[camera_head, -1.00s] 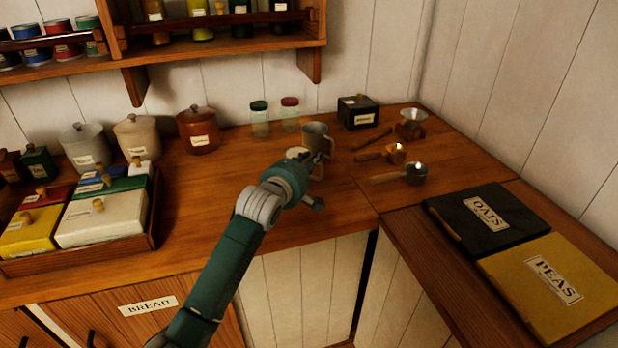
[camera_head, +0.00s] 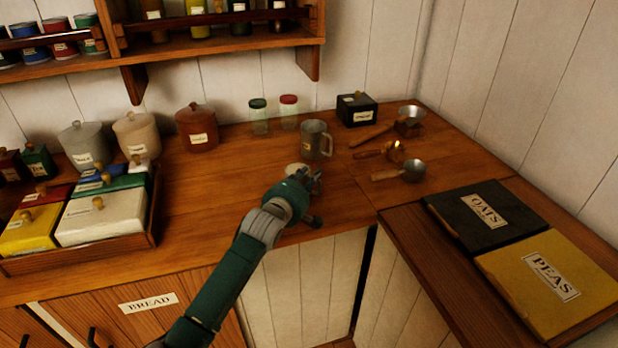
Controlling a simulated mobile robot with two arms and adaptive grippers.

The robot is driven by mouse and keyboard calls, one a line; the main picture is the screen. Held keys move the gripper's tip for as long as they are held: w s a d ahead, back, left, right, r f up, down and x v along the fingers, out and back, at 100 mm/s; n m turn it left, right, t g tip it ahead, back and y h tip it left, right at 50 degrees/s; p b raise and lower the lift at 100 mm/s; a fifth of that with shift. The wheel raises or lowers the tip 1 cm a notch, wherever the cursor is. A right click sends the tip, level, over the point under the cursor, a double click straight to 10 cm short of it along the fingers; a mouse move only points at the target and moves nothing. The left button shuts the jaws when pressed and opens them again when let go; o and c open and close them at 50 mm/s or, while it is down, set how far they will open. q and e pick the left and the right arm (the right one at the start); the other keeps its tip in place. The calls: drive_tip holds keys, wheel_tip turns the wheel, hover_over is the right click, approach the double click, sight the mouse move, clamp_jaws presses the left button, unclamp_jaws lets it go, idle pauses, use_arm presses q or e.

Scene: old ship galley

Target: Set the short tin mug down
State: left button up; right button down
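A grey tin mug (camera_head: 314,142) stands upright on the wooden counter (camera_head: 225,190), its handle toward the right. It looks like the short tin mug. My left gripper (camera_head: 316,191) is in front of the mug, on the near side, over the counter. Its fingers look spread and empty, with a gap between them and the mug. A pale round thing (camera_head: 297,169) shows just behind the gripper, partly hidden; I cannot tell what it is. My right gripper is not in view.
Scoops with handles (camera_head: 408,171) lie right of the mug, and a black box (camera_head: 357,109) stands behind. Two small jars (camera_head: 289,112) stand at the wall. A tray of canisters (camera_head: 152,215) is at left. Counter between tray and gripper is clear.

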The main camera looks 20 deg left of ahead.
use_arm(q)
drive_tip(key=shift+r, duration=0.1)
drive_tip(key=b+v, duration=0.1)
drive_tip(key=v, duration=1.1)
drive_tip(key=shift+r, duration=0.1)
